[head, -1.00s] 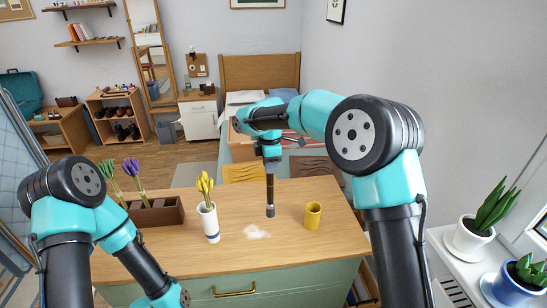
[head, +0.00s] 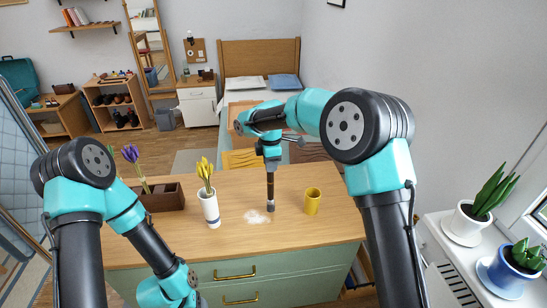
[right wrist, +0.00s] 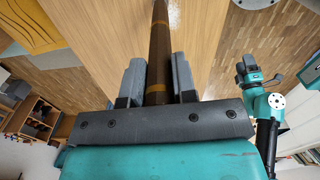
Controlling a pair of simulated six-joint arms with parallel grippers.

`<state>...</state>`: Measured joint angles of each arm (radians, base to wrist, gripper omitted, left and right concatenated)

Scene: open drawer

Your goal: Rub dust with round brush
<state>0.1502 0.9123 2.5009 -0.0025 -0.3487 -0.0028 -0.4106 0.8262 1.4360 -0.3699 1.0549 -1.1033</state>
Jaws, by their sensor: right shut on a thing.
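The round brush (head: 270,190) has a dark brown handle and a short grey lower end. My right gripper (head: 270,158) is shut on its handle and holds it upright. The handle also shows between the grey jaws in the right wrist view (right wrist: 158,60). The dust (head: 256,216) is a small white patch on the wooden top. The brush's lower end is at the patch's right edge; I cannot tell whether it touches the top. My left gripper (right wrist: 277,79) shows small in the right wrist view, its jaws too small to judge. In the head view, the left arm reaches the bottom edge.
On the wooden top (head: 300,228), a white vase (head: 210,210) with yellow flowers stands left of the dust. A yellow cup (head: 312,203) stands right of the brush. A brown box (head: 165,198) is farther left. Green drawers (head: 285,260) are below the top.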

